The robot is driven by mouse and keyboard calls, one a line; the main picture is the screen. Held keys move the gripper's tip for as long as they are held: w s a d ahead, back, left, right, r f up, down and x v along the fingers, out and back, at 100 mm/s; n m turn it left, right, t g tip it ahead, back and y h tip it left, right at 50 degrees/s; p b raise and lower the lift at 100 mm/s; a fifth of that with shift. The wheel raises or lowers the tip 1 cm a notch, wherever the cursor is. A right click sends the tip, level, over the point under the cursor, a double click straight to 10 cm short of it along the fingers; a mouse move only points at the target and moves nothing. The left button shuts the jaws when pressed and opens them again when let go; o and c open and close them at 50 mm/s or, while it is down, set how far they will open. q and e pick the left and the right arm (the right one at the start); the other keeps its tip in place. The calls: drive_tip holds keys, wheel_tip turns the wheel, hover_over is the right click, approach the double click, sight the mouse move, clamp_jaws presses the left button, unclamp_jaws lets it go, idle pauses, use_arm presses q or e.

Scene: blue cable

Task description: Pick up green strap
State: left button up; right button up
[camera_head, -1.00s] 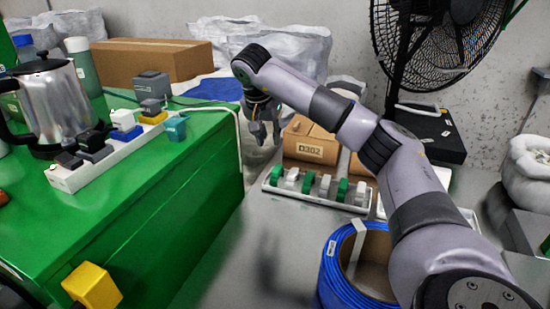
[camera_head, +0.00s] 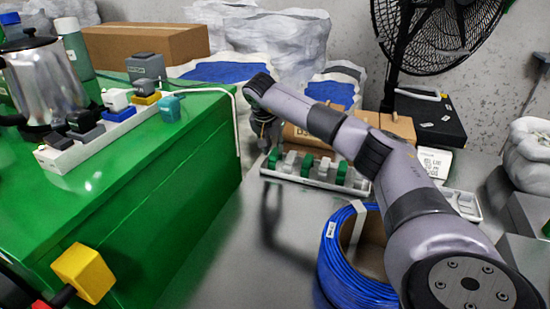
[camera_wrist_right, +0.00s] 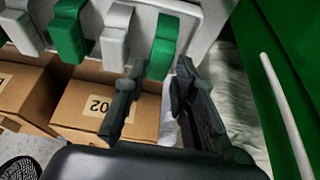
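A white rack (camera_head: 322,182) on the grey surface holds a row of alternating green and pale straps. The green strap at its left end (camera_head: 275,158) is also the rightmost one in the right wrist view (camera_wrist_right: 163,45). A second green strap (camera_head: 307,165) also shows in the wrist view (camera_wrist_right: 68,30). My right gripper (camera_head: 266,148) hangs at the left end of the rack. In the wrist view its two fingers (camera_wrist_right: 160,66) are apart, with the end green strap just beyond and between the tips. Whether they touch it I cannot tell.
Cardboard boxes (camera_head: 395,127) stand right behind the rack. A green bench (camera_head: 165,190) with a kettle (camera_head: 45,85) and power strip (camera_head: 95,143) is at left. A blue cable coil (camera_head: 345,270) lies in front. Grey surface between bench and coil is clear.

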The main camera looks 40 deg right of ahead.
sight(275, 152)
drive_tip(key=x, duration=0.4)
use_arm(q)
drive_tip(key=r, duration=0.2)
drive_tip(key=shift+w+r, duration=0.25)
drive_tip(key=shift+r, duration=0.1)
use_arm(e)
drive_tip(key=shift+a, duration=0.1)
drive_tip(key=shift+c, duration=0.5)
drive_tip(key=c, duration=0.4)
drive_tip(key=shift+o, duration=0.2)
drive_tip(key=shift+r, duration=0.1)
